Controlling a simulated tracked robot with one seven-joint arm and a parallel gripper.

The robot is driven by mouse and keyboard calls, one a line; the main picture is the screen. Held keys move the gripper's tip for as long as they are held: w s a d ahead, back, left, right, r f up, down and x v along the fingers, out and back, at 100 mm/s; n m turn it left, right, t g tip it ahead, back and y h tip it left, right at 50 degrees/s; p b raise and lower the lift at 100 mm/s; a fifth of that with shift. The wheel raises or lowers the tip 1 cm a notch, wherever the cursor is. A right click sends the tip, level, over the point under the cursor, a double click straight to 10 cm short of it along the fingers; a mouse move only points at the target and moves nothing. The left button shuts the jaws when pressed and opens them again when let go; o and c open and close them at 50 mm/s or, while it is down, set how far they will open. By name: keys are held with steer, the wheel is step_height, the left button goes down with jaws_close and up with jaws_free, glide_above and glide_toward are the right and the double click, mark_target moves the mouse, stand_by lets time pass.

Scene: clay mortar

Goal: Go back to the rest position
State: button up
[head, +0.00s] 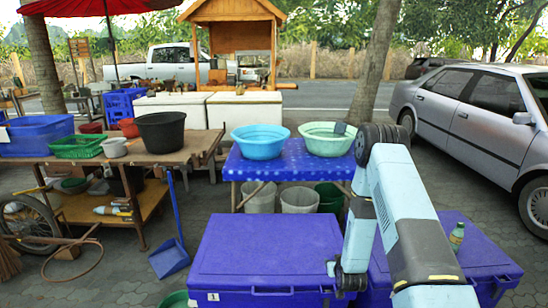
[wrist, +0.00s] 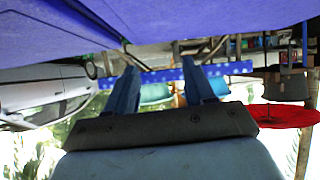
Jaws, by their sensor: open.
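My gripper (wrist: 158,64) shows in the wrist view, which is upside down. Its two blue fingers stand apart with nothing between them. In the head view my arm rises from the lower right, bends at a dark joint and comes down to a dark wrist joint between the two blue cooler boxes; the fingers cannot be made out there. The left cooler box (head: 262,250) has a closed lid and lies just left of the wrist. The right cooler box (head: 478,245) is partly hidden behind my arm. A blue surface (wrist: 60,30) fills the top of the wrist view.
A blue table (head: 285,170) ahead bears a blue basin (head: 260,141) and a pale green basin (head: 327,138). A small bottle (head: 457,236) stands on the right cooler. A wooden table (head: 135,165) with tubs stands left. A silver car (head: 480,125) is parked right. Pavement is open between.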

step_height(320, 180, up, 20)
steer(key=w+f+g, duration=0.1)
steer(key=w, duration=0.1)
steer(key=s+r+g, duration=0.1)
steer(key=s+r, duration=0.2)
steer(key=r, duration=0.5)
steer(key=s+r+g, duration=0.1)
steer(key=s+r, duration=0.3)
steer(key=r, duration=0.4)
steer(key=s+r+g, duration=0.1)
steer(key=s+r, duration=1.2)
steer(key=s, duration=0.1)
steer(key=s+r+g, duration=0.1)
steer(key=s+r, duration=0.1)
steer(key=s, duration=0.7)
steer(key=s+r+g, duration=0.1)
steer(key=s+r, duration=0.2)
steer(key=s, duration=0.7)
steer(key=shift+s+a+r+m, duration=0.2)
steer(key=shift+a+r+m, duration=0.1)
steer(key=shift+m, duration=0.1)
